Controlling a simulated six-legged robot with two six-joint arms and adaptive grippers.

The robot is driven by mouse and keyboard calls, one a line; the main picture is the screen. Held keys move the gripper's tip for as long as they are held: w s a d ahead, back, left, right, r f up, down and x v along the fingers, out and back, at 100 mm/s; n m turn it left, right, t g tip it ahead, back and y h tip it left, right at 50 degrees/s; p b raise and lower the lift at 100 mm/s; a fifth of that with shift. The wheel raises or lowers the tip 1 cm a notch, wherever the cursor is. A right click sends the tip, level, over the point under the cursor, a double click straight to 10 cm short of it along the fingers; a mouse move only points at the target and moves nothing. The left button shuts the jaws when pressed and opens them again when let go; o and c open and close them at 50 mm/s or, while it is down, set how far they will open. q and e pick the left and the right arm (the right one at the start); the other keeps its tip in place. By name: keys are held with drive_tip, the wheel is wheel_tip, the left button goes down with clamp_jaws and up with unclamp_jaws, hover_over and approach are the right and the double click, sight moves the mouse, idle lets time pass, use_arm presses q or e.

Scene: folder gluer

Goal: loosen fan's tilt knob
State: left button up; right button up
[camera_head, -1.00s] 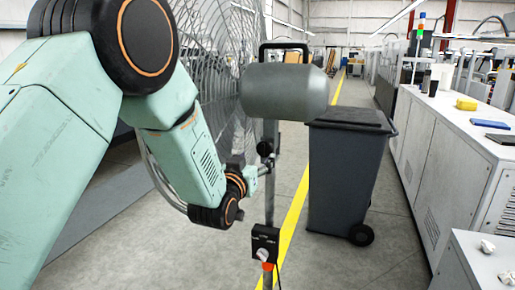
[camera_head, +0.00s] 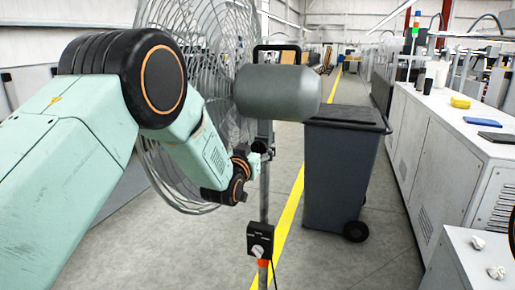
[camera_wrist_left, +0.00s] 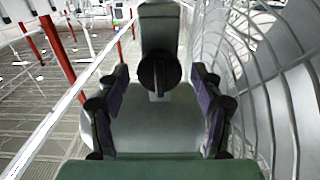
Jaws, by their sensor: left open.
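The fan has a wire cage (camera_head: 190,50), a grey motor housing (camera_head: 278,92) and a thin grey pole (camera_head: 264,195). Its black tilt knob (camera_head: 259,146) sits on the pole below the housing, partly covered by my left gripper (camera_head: 266,152). The gripper is open and empty. My right gripper is not in view.
A black control box (camera_head: 260,240) with a pale dial sits lower on the pole. A dark wheeled bin (camera_head: 335,180) stands right of the fan. White machine cabinets (camera_head: 440,150) line the right side. The cage wires (camera_wrist_left: 275,90) run close beside my left gripper.

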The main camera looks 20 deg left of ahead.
use_arm(q)
drive_tip(key=shift+w+f, duration=0.3)
drive_tip(key=shift+w, duration=0.15)
drive_tip(key=shift+s+d+r, duration=0.15)
drive_tip(key=shift+c, duration=1.1)
drive_tip(key=shift+s+r, duration=0.15)
drive_tip(key=shift+s, duration=0.05)
drive_tip(key=shift+c, duration=1.4)
drive_tip(key=c, duration=0.6)
drive_tip(key=shift+m+b, duration=0.35)
drive_tip(key=shift+m, duration=0.25)
drive_tip(key=shift+c, duration=0.2)
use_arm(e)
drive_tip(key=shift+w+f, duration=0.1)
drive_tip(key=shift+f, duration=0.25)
